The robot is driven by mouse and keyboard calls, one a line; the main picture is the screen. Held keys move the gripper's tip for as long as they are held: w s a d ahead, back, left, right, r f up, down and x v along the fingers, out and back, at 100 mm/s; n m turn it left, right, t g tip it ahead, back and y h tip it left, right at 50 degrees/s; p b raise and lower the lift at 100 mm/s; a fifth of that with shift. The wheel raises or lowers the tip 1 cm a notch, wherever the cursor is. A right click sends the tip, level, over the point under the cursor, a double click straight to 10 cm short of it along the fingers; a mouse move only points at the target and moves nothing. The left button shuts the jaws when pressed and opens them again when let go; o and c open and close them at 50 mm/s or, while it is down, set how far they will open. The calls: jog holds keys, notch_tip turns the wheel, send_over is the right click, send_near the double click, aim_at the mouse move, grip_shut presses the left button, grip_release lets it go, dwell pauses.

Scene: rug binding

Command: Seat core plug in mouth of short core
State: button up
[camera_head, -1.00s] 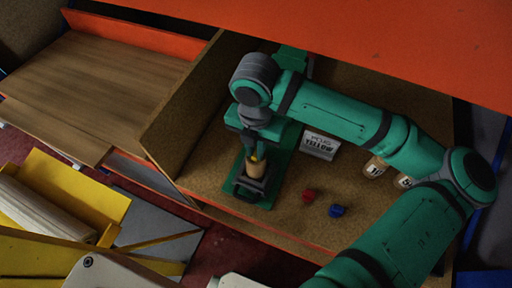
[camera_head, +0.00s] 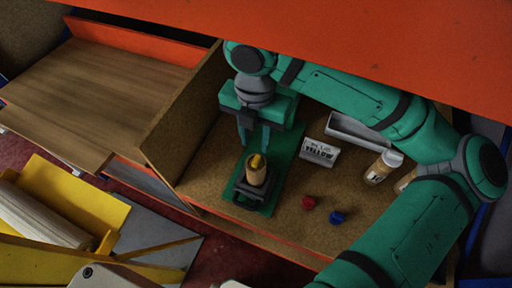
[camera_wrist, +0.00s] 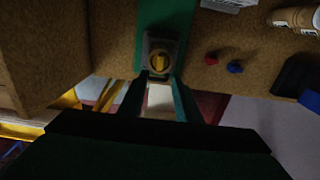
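The yellow plug (camera_head: 257,161) sits at the top of a tan core (camera_head: 256,177), which stands upright in a dark holder (camera_head: 246,202) on a green base. In the wrist view the yellow plug (camera_wrist: 159,62) shows from above, roughly centred in the holder. How deep it sits in the core cannot be told. My gripper (camera_head: 254,145) is open and empty, its two fingers spread behind and above the plug, apart from it. Its fingers (camera_wrist: 160,80) also show apart in the wrist view.
A red piece (camera_head: 308,202) and a blue piece (camera_head: 337,217) lie right of the holder. A lettered sign (camera_head: 318,152), a grey tray (camera_head: 352,132) and labelled tan cylinders (camera_head: 378,172) stand further right. A brown panel (camera_head: 182,125) borders the left; an orange surface (camera_head: 330,35) overhangs the back.

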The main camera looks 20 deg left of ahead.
jog(key=shift+r, duration=1.6)
jog(key=shift+d, duration=0.1)
